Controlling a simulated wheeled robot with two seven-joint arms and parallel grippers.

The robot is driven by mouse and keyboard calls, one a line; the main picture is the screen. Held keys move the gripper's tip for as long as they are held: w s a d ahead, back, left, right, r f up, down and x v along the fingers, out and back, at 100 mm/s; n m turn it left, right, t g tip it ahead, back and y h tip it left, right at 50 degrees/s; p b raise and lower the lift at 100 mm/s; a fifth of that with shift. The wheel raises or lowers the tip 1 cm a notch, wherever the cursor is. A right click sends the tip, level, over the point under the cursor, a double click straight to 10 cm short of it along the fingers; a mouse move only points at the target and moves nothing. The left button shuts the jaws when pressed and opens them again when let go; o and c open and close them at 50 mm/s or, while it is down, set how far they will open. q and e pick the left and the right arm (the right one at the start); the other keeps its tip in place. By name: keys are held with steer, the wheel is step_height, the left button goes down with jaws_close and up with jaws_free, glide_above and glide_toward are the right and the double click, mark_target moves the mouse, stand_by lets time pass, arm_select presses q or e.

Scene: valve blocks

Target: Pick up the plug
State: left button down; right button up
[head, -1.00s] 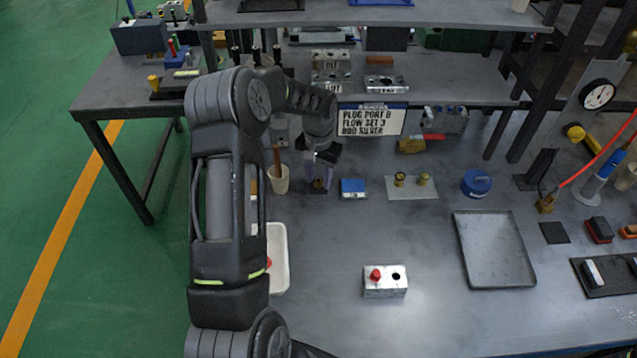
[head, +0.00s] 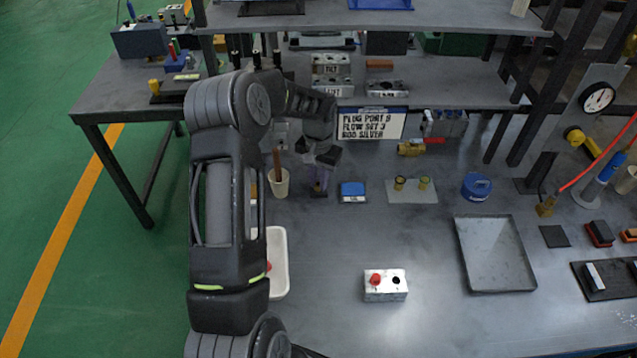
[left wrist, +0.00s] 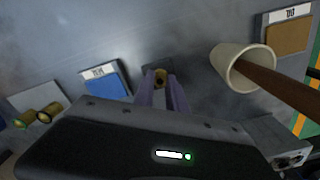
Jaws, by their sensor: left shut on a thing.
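The brass plug (left wrist: 160,77) is in the left wrist view, at the tips of my purple fingers, over a small dark pad on the bench. My left gripper (head: 320,182) points down there in the head view, between a cream cup and a blue block. It also shows in the left wrist view (left wrist: 162,90), shut on the plug. The fingers hide part of the plug, and I cannot tell whether it is clear of the pad. A silver valve block (head: 386,289) with a red plug (head: 375,279) and an open dark hole stands nearer on the bench. My right gripper is not in view.
A cream cup (head: 278,186) with a brown stick stands close left of the gripper. A blue block (head: 352,188) and a plate (head: 412,197) with two brass pieces lie to the right. A sign (head: 371,124) stands behind.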

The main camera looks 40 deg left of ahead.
mark_target(318, 184)
arm_select(q)
step_height(318, 184, up, 10)
steer(key=b, duration=0.2)
steer(key=shift+f, duration=0.1)
stand_by(0.5)
steer(key=c, duration=2)
jaws_free()
jaws_close()
